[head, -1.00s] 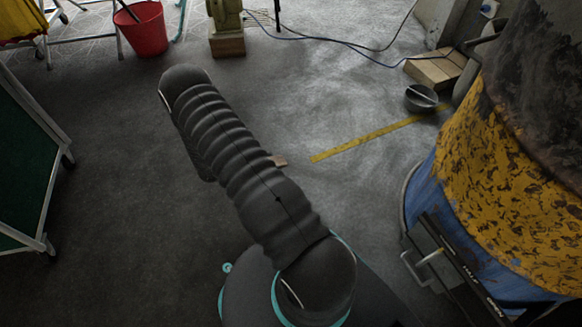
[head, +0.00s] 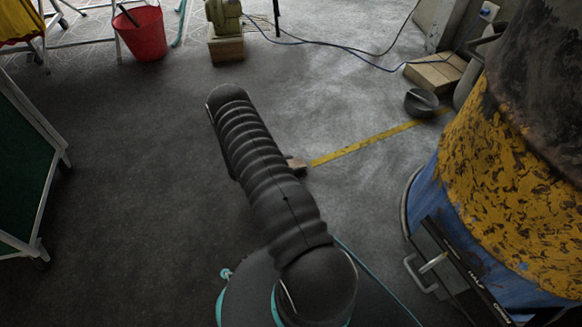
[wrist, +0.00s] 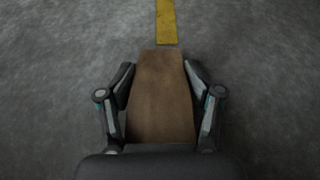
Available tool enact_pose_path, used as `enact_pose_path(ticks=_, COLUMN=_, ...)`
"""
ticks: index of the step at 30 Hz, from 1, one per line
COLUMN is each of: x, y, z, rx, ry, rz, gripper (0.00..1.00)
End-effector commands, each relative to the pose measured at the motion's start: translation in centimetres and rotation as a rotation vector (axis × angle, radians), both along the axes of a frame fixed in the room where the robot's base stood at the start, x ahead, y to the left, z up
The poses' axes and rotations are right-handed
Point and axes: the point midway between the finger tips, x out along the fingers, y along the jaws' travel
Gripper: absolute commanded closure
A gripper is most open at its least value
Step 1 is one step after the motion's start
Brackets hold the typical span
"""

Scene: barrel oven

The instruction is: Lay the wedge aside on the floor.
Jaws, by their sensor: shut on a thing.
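The wedge is a brown, wood-like block (wrist: 160,95) held between the two fingers of my gripper (wrist: 160,100) in the wrist view. Both fingers press on its sides, and its far end points toward a yellow floor line. In the head view a small part of the wedge (head: 297,165) shows just right of my dark arm, near the left end of the line. My arm hides the gripper there. I cannot tell whether the wedge touches the floor.
A blue and yellow barrel oven (head: 500,200) stands at the right. The yellow line (head: 365,145) runs across the grey floor. A dark bowl (head: 421,102) and wooden block (head: 435,71) lie beyond. A red bucket (head: 141,33) is at the back left.

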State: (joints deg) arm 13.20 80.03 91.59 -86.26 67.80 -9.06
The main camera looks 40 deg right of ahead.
Motion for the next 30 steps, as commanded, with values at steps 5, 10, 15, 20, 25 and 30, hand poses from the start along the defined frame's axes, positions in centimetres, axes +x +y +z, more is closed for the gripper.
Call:
enact_pose_path(ticks=5, x=0.05, y=0.01, z=-1.14, rx=0.000, ry=-0.001, rz=0.001, gripper=0.77)
enact_pose_path(ticks=10, x=0.03, y=0.02, z=-1.11, rx=0.000, ry=-0.001, rz=0.000, gripper=0.77)
enact_pose_path(ticks=15, x=0.03, y=0.01, z=-1.39, rx=0.000, ry=-0.001, rz=0.000, gripper=0.31)
enact_pose_path(ticks=20, x=0.01, y=0.02, z=-1.39, rx=0.000, ry=-0.001, rz=0.000, gripper=0.10)
enact_pose_path(ticks=25, x=0.02, y=0.03, z=-1.38, rx=0.000, ry=0.000, rz=0.000, gripper=0.10)
enact_pose_path(ticks=30, x=0.03, y=0.03, z=-1.02, rx=0.000, ry=-0.001, rz=0.000, gripper=0.10)
